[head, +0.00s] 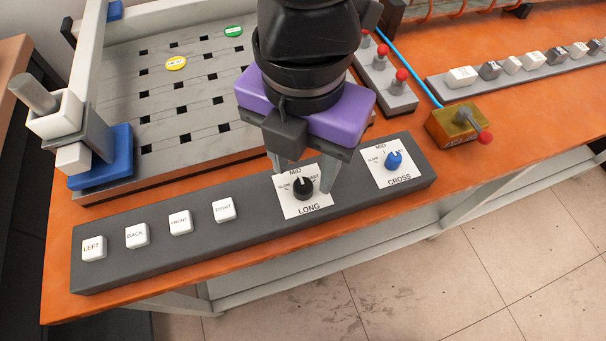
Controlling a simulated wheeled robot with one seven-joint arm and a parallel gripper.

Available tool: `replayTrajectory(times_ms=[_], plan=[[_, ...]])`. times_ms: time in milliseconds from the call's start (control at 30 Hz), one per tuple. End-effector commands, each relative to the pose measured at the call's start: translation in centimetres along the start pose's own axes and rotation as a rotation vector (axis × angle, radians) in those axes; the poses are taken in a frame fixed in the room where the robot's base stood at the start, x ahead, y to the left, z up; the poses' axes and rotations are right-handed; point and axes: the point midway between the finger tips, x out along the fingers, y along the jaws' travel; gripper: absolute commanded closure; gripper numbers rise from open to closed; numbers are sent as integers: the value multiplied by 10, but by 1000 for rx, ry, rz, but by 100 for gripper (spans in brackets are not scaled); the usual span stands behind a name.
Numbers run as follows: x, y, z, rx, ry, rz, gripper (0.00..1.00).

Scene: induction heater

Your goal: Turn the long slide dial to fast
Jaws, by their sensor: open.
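The long slide dial (302,190) is a black knob on a white label marked LONG, with SLOW at left, MID at top and FAST at right. It sits on the dark grey control panel (258,224). A small pale mark on the knob seems to point up, roughly toward MID, but it is small. My gripper (303,178) is open and points down over the dial. One finger is at the knob's upper left and the other at its right, partly covering the word FAST. I cannot tell whether either finger touches the knob.
To the right is the blue CROSS dial (394,160). White buttons LEFT (94,248), BACK (136,235), FRONT (180,222) and RIGHT (223,210) line the panel's left. Red-tipped switches (402,76) and a brass box (455,126) stand behind. The orange table's front edge is close.

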Motion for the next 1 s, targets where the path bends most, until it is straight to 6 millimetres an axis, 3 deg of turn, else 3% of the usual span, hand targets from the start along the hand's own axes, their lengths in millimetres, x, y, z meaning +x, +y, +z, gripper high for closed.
replayTrajectory(times_ms=[233, 600, 633, 867, 1000], plan=[[32, 0, 0, 0, -1, 2, 54], [38, 1, 0, 0, -1, 3, 54], [38, 1, 0, 0, -1, 3, 56], [38, 1, 0, 0, 0, 3, 100], [38, 1, 0, 1, 0, 3, 100]])
